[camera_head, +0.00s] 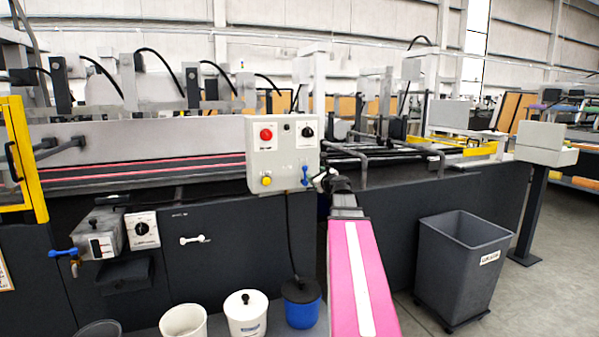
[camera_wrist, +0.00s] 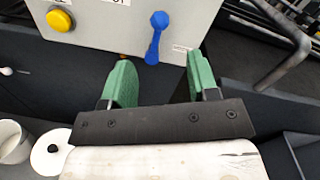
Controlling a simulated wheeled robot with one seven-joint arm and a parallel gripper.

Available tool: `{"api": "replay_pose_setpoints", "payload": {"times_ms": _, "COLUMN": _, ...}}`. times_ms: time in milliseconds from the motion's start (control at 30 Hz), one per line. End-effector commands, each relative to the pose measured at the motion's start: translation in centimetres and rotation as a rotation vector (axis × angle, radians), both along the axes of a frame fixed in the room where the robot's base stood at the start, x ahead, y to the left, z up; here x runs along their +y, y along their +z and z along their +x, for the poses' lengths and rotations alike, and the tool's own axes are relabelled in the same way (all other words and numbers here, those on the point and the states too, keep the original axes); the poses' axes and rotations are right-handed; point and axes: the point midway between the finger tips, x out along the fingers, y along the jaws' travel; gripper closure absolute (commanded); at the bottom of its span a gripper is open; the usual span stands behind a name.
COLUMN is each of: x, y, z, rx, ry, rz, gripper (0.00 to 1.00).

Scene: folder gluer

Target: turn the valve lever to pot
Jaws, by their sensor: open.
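A small blue lever (camera_head: 304,176) sits at the lower right of the light grey control box. In the wrist view the blue lever (camera_wrist: 155,40) stands nearly upright, its round knob at the top. Its small label is not readable. My gripper (camera_head: 325,180) is just right of the box's lower corner. In the wrist view my gripper (camera_wrist: 159,60) is open and empty, its green fingers below and to either side of the lever, with no visible contact. Another blue lever (camera_head: 63,252) lies nearly level beside a brass fitting on the metal unit at far left.
The control box (camera_head: 284,137) carries a red button (camera_head: 266,134), a black knob (camera_head: 307,131) and a yellow button (camera_head: 266,180). White pots (camera_head: 246,312) and a blue pot (camera_head: 301,304) stand below. A grey bin (camera_head: 456,270) is at right, with open floor beside it.

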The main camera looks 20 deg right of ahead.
Motion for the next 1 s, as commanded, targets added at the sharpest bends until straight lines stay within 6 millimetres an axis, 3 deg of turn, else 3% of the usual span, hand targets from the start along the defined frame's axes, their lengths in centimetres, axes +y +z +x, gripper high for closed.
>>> {"api": "replay_pose_setpoints", "payload": {"times_ms": 267, "x": 0.2, "y": 0.0, "z": 2.3, "rx": 0.000, "ry": 0.002, "rz": 0.002, "gripper": 0.46}}
{"api": "replay_pose_setpoints", "payload": {"times_ms": 700, "x": 0.9, "y": 0.0, "z": 9.6, "rx": 0.001, "ry": 0.002, "rz": 0.000, "gripper": 0.46}}
{"api": "replay_pose_setpoints", "payload": {"times_ms": 1000, "x": 1.2, "y": 0.0, "z": 10.7, "rx": 0.001, "ry": 0.002, "rz": -0.001, "gripper": 0.46}}
